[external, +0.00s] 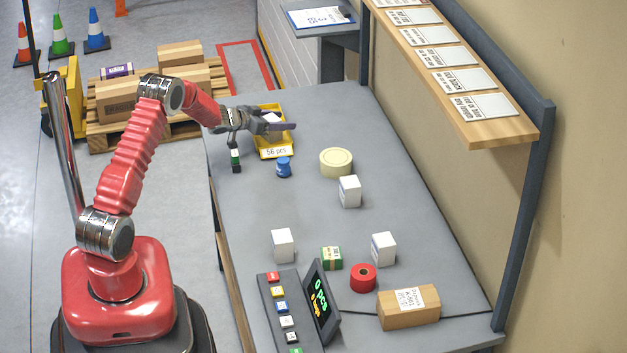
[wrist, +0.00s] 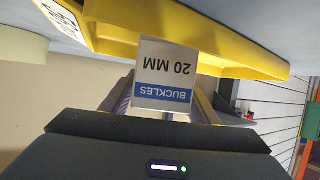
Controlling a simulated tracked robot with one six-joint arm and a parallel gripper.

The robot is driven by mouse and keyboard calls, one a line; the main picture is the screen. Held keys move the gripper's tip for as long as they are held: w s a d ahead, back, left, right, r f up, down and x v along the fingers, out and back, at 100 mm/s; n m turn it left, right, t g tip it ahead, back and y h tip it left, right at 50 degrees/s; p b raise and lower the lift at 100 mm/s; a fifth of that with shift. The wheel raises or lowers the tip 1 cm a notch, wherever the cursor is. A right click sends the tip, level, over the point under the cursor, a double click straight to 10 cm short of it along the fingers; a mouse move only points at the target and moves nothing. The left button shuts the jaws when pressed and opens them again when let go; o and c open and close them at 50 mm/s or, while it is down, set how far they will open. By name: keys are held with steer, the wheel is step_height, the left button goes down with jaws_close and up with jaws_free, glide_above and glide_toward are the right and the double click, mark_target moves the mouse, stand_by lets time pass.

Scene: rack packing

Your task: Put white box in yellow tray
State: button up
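In the external view my gripper (external: 272,123) is over the yellow tray (external: 261,146), whose front label reads "56 pcs". A small part of the white box (external: 271,117) shows at the fingers. I cannot tell whether it touches the tray floor.
A dark green-labelled bottle (external: 235,160) and a blue jar (external: 283,167) stand close to the tray. A cream tape roll (external: 336,162) and another white box (external: 349,192) are farther right. More boxes, a red roll (external: 363,278) and a display (external: 320,300) occupy the front. Mid-table is mostly clear.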

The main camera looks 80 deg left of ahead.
steer(key=shift+o, duration=1)
steer(key=v, duration=1.2)
